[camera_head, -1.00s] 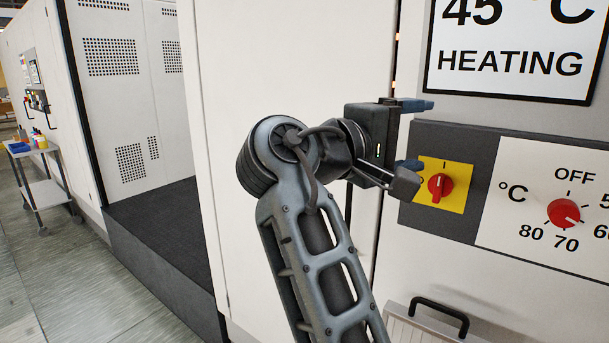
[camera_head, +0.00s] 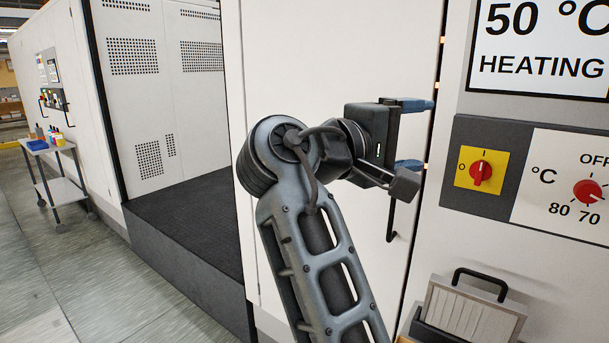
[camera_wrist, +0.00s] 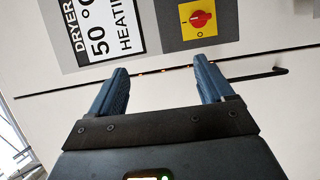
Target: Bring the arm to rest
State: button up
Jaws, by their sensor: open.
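My gripper (camera_head: 420,134) is raised in front of the white machine front in the head view, its fingers pointing right. In the wrist view my gripper (camera_wrist: 158,85) shows two blue fingers spread apart, with nothing between them. My arm is bent at the elbow in the middle of the head view. The red rotary switch on its yellow plate (camera_head: 481,190) is right of the fingers, apart from them. The red temperature knob (camera_head: 587,192) is farther right. The display (camera_head: 545,45) reads 50 °C HEATING.
A black door handle (camera_head: 392,220) is just below the fingers in the picture. A filter box with a black handle (camera_head: 475,310) sticks out at the lower right. A dark step (camera_head: 185,235) is at left. A small trolley (camera_head: 58,185) stands far left on open floor.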

notch_tip(320, 180, down, 18)
jog(key=s+d+n+t+y, duration=0.1)
jog(key=d+n+t+y, duration=0.1)
jog(key=n+t+y, duration=0.25)
jog(key=s+d+f+y, duration=0.1)
jog(key=s+f+y, duration=0.2)
jog(key=s+f, duration=0.35)
jog(key=s+d+f+y, duration=0.1)
jog(key=s+f+y, duration=0.25)
jog(key=f, duration=0.55)
jog(key=s+f+m+y, duration=0.1)
jog(key=s+f+y, duration=0.15)
jog(key=s, duration=0.65)
jog(key=s+f+m+y, duration=0.2)
jog(key=s+f, duration=0.1)
jog(key=s, duration=0.7)
jog(key=s+d+r+m+t, duration=0.1)
jog(key=s+r+m, duration=0.35)
jog(key=s, duration=0.45)
jog(key=s+d+r+m, duration=0.1)
jog(key=s+r+m, duration=0.2)
jog(key=s+r, duration=0.35)
notch_tip(320, 180, down, 12)
jog(key=s+b, duration=0.1)
jog(key=b, duration=0.9)
jog(key=shift+s, duration=0.25)
